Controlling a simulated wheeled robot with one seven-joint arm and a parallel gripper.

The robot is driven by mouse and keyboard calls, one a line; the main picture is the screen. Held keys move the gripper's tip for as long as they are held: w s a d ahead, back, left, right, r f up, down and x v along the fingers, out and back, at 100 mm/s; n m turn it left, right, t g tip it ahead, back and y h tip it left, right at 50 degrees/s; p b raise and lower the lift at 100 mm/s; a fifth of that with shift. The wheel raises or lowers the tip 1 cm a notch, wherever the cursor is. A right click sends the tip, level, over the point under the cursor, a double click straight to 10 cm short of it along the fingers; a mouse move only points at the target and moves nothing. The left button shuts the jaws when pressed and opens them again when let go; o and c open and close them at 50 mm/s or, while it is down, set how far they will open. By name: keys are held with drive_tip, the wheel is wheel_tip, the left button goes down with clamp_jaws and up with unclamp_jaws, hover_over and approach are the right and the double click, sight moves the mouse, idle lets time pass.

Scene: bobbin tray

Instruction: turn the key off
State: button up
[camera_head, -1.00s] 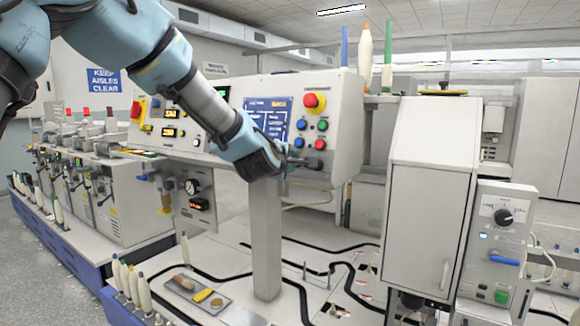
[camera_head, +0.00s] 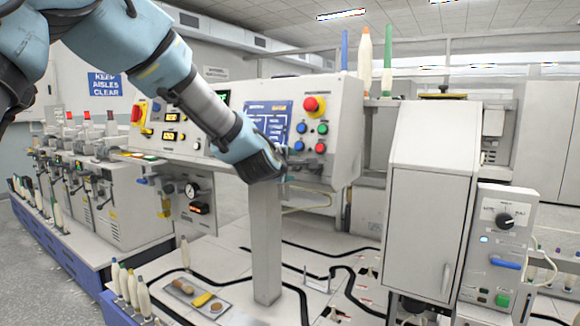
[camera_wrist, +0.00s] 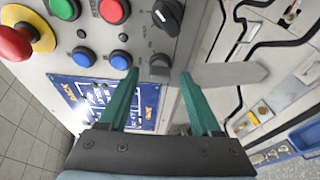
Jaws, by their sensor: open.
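In the head view my gripper (camera_head: 287,170) is at the lower part of the panel and hides the knob. A black selector knob (camera_wrist: 167,15) sits beside it.
A red emergency stop (camera_wrist: 22,40), a green button (camera_wrist: 65,8) and a red button (camera_wrist: 113,10) are close by on the panel. A grey post (camera_head: 265,240) stands below my gripper. A tray of bobbins (camera_head: 196,297) lies on the tabletop.

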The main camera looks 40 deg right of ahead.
drive_tip(key=b+v, duration=0.3)
drive_tip(key=v, duration=0.7)
drive_tip(key=shift+s+a, duration=0.2)
drive_tip(key=shift+a, duration=0.15)
drive_tip(key=w+a+f+m+y+p, duration=0.1)
drive_tip(key=w+a+f+y, duration=0.3)
drive_tip(key=a, duration=0.4)
drive_tip(key=w+a+f+m+g+y, duration=0.15)
drive_tip(key=w+a+f, duration=0.3)
drive_tip(key=a, duration=0.45)
drive_tip(key=w+a+f+m+t+y+p, duration=0.1)
drive_tip(key=w+a+f+m+y, duration=0.15)
drive_tip(key=w+a+f, duration=0.4)
drive_tip(key=s+a+f+g+y, duration=0.1)
drive_tip(key=s+a+f+g, duration=0.1)
drive_tip(key=a, duration=0.6)
drive_tip(key=s+a+f+m+g+y+p, duration=0.1)
drive_tip(key=s+a+f+y, duration=0.1)
drive_tip(key=s+a, duration=0.3)
drive_tip(key=s+a+f+g+y, duration=0.1)
drive_tip(key=s+a, duration=0.3)
drive_tip(key=a, duration=0.9)
drive_tip(key=shift+s+a+f+m+g+y, duration=0.25)
drive_tip(key=shift+f+m+g+y, duration=0.15)
drive_tip(key=shift+f+g, duration=0.4)
